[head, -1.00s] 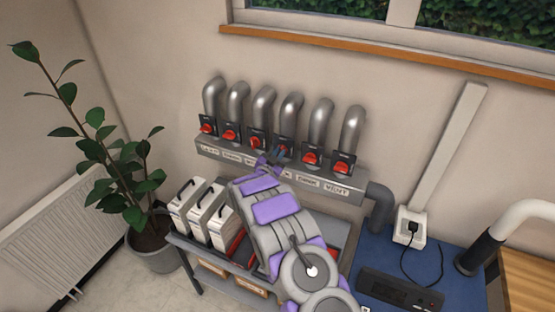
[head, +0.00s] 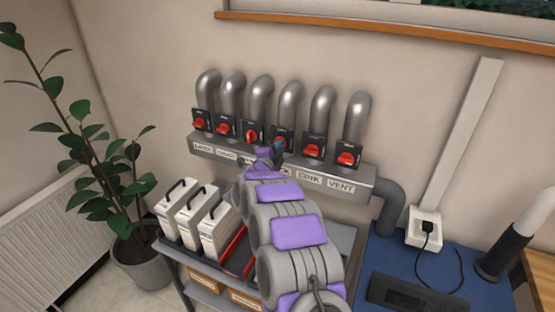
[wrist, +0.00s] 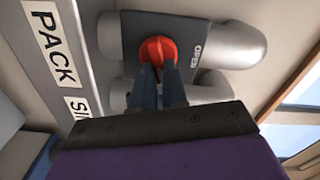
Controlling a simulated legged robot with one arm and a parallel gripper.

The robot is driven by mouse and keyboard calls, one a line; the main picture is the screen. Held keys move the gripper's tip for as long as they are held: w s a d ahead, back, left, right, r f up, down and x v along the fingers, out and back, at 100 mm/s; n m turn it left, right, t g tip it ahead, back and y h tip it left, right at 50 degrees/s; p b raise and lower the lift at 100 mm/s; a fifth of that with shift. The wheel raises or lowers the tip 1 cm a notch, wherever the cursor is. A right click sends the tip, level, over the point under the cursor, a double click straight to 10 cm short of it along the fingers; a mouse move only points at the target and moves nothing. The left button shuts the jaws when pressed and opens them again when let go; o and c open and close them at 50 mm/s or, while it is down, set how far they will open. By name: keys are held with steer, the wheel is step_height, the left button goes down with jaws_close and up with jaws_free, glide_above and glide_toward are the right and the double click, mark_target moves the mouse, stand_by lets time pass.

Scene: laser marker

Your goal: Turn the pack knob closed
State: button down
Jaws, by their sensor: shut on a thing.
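The pack knob is a red knob on a dark plate, the fourth from the left in the head view (head: 282,137). In the wrist view the knob (wrist: 157,49) shows close up, with the word OPEN on the plate to its right. A PACK label (wrist: 53,45) is on the grey duct to its left. My gripper (head: 278,148) is at this knob, and its two dark fingers (wrist: 158,72) are shut on it, one on each side. The fingers hide the knob's lower part, so its exact angle is hard to tell.
More red knobs on similar plates sit along the duct (head: 362,184), including the sink knob (head: 313,150) and vent knob (head: 348,158). White cases (head: 174,207) stand on the cart below. A plant (head: 125,200) is at left, a blue mat (head: 385,262) at right.

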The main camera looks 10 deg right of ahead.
steer(key=shift+f+m+b, duration=0.25)
steer(key=shift+m+b, duration=1.35)
steer(key=shift+b, duration=0.5)
steer(key=shift+d, duration=0.1)
steer(key=c, duration=1.4)
jaws_free()
steer(key=shift+f, duration=0.1)
steer(key=shift+o, duration=1.2)
steer(key=p+v, duration=0.2)
steer(key=v, duration=1.5)
steer(key=shift+s, duration=0.15)
